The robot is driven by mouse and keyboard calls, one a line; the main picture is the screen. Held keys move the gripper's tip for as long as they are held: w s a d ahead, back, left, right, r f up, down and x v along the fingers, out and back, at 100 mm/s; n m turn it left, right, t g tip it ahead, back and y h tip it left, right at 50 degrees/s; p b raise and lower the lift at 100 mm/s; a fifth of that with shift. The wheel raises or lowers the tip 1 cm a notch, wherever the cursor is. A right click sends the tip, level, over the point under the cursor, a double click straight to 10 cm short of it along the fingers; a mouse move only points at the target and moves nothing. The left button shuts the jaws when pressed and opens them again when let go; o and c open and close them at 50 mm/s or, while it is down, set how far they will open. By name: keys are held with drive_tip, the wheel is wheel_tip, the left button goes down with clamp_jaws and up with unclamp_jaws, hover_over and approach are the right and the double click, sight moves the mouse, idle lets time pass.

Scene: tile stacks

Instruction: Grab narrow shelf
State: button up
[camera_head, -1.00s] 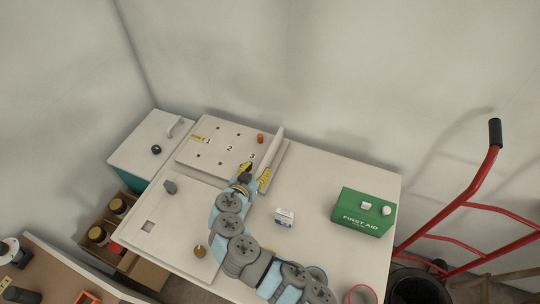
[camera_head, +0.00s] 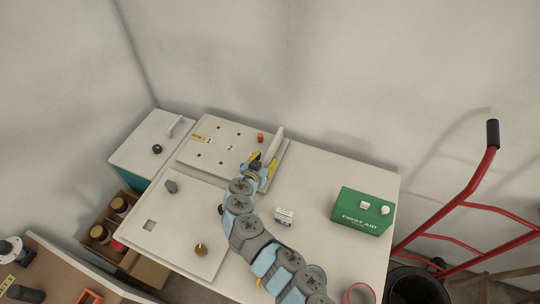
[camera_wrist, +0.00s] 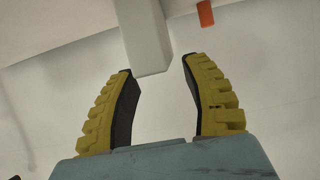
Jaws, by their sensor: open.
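The narrow shelf (camera_head: 276,143) is a thin pale upright piece at the right end of the white numbered board. In the wrist view the narrow shelf (camera_wrist: 145,35) is a light grey bar coming down from the top, its near end between the fingertips. My gripper (camera_head: 264,161), with yellow and black fingers, is by the shelf's near end. In the wrist view my gripper (camera_wrist: 157,66) is open, with gaps visible between the bar and both fingers. The arm and gripper partly hide the board's right side in the head view.
The numbered board (camera_head: 215,150) has several holes, with a small orange cylinder (camera_head: 261,138) near its back edge. A small white box (camera_head: 284,216) and a green first aid box (camera_head: 362,212) stand to the right on the white table (camera_head: 330,175). A white panel (camera_head: 185,225) lies to the left.

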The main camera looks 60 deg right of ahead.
sight(268, 154)
drive_tip(key=shift+d, duration=0.1)
drive_tip(key=shift+w+d+f, duration=0.15)
drive_tip(key=shift+d, duration=0.25)
drive_tip(key=shift+w+d+f, duration=0.15)
drive_tip(key=shift+d, duration=0.2)
drive_tip(key=shift+p+x, duration=0.35)
drive_tip(key=shift+x, duration=1.3)
drive_tip(key=shift+w, duration=0.15)
clamp_jaws()
